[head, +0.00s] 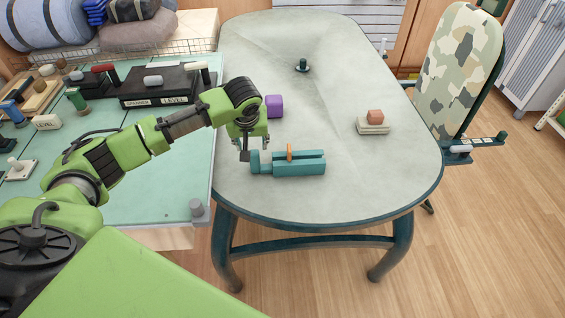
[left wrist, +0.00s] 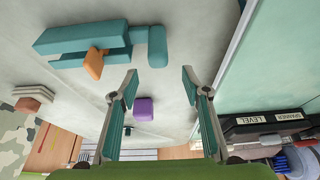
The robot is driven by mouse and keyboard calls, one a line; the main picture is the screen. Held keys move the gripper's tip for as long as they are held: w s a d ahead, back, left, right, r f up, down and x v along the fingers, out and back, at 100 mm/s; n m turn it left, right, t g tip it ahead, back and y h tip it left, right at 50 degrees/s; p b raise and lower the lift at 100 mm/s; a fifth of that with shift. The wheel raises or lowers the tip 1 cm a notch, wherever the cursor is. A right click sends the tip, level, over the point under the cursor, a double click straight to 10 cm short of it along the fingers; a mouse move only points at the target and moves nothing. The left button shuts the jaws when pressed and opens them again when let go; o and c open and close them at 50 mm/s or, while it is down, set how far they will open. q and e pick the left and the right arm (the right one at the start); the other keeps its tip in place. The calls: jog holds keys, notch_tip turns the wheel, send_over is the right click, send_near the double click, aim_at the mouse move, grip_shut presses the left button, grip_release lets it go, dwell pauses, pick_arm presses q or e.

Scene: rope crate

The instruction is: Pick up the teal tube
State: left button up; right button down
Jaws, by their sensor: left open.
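A long teal piece (head: 300,168) with an orange band or clip (head: 289,152) lies on the pale table near its front left. A teal rounded end piece (left wrist: 157,47) sits at its left end in the head view; I cannot tell whether this or the whole piece is the tube. My left gripper (head: 254,155) is just above that end. In the left wrist view, its fingers (left wrist: 160,74) are open and empty, with the end piece just beyond the gap between the tips. The long teal body (left wrist: 85,40) also shows there. My right gripper is out of view.
A purple cube (head: 274,105) stands behind the gripper. A dark teal knob-like object (head: 302,65) is at the back. Stacked blocks (head: 374,122) sit at the right. A cluttered teal-topped bench (head: 150,205) adjoins on the left. The table's middle is clear.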

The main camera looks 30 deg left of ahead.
aim_at(254, 151)
pick_arm(q)
jog(key=shift+p+x, duration=0.4)
jog(key=shift+x, duration=2.7)
jog(key=shift+s+d, duration=0.1)
jog(key=shift+d, duration=0.15)
grip_shut()
